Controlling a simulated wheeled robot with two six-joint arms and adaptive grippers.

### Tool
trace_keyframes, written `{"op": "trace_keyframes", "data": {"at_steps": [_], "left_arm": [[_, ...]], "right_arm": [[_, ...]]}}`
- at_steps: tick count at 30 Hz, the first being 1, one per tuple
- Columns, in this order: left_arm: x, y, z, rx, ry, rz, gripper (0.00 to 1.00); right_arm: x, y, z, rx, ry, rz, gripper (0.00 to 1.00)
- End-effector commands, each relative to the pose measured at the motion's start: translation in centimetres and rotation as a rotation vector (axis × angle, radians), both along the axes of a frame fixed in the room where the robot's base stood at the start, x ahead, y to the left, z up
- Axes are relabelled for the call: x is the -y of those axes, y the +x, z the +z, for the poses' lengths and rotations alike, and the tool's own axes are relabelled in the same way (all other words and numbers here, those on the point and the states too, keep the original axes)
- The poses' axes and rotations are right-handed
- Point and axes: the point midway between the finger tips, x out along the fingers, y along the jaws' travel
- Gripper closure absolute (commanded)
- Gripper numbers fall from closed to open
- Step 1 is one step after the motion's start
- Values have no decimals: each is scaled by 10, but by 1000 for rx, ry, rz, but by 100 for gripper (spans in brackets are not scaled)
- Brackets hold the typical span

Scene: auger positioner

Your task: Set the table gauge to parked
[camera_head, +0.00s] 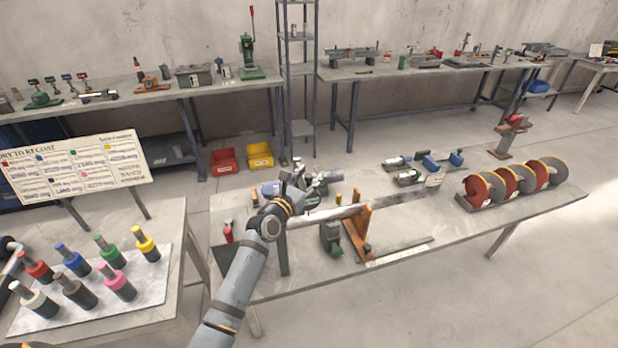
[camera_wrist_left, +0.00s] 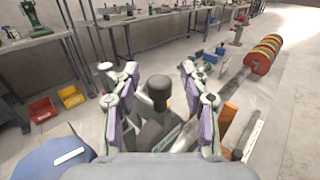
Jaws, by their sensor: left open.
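My left gripper (camera_head: 298,184) is over the back left part of the middle table (camera_head: 460,216), with a grey machine beyond it. In the left wrist view its two purple-padded fingers (camera_wrist_left: 159,74) are apart. A dark rounded knob (camera_wrist_left: 159,90) on a grey body shows between them; I cannot tell whether they touch it. A grey bar (camera_head: 330,215) runs from near the gripper to an orange bracket (camera_head: 358,236), and my arm hides part of the area. I cannot tell which part is the table gauge or read its setting. My right gripper is not in view.
Red and grey discs (camera_head: 515,182) stand in a row at the table's right. A green block (camera_head: 331,238) stands beside the bracket. A side table holds several colored-top cylinders (camera_head: 115,280). Red (camera_head: 224,161) and yellow (camera_head: 260,155) bins lie on the floor behind.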

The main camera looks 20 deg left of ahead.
Motion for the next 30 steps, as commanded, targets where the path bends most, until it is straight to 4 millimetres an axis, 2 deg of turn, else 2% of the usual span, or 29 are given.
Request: {"op": "trace_keyframes", "data": {"at_steps": [9,19,30], "left_arm": [[1,3,0,0,1,0,56],[1,3,0,0,1,0,100],[1,4,0,-1,1,2,100]], "right_arm": [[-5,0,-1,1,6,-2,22],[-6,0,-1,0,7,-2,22],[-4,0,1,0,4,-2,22]]}}
